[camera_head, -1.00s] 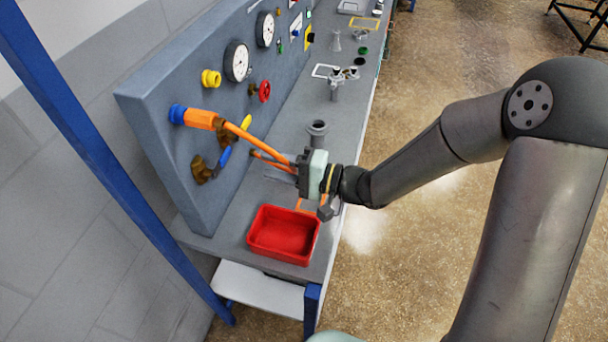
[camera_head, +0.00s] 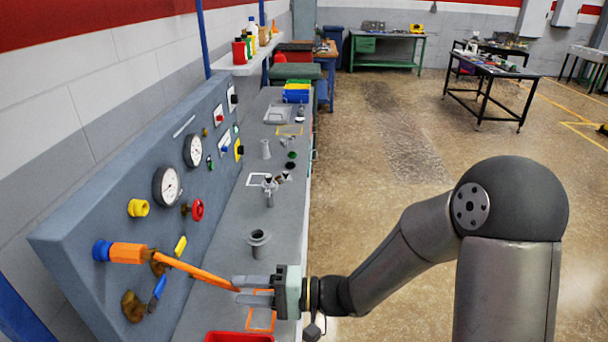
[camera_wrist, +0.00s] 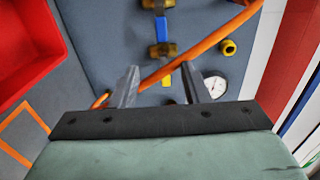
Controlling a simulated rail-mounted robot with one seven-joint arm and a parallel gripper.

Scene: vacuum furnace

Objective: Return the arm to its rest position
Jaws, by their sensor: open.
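My gripper (camera_head: 238,290) is open over the near part of the grey bench, with its fingers pointing left toward the upright panel. In the wrist view its two fingers (camera_wrist: 160,88) stand apart, with nothing held between them. An orange hose (camera_head: 205,276) runs from the orange fitting with a blue collar (camera_head: 128,253) on the panel toward the gripper's fingertips. In the wrist view the hose (camera_wrist: 205,42) passes behind the fingers; I cannot tell whether it touches them. My arm reaches in from the right.
A red tray (camera_head: 240,337) lies just below the gripper, partly cut off. A grey flanged port (camera_head: 259,243) stands beyond the gripper. The panel carries gauges (camera_head: 167,186), a red handwheel (camera_head: 197,210) and a blue-handled valve (camera_head: 158,288). The floor right of the bench is open.

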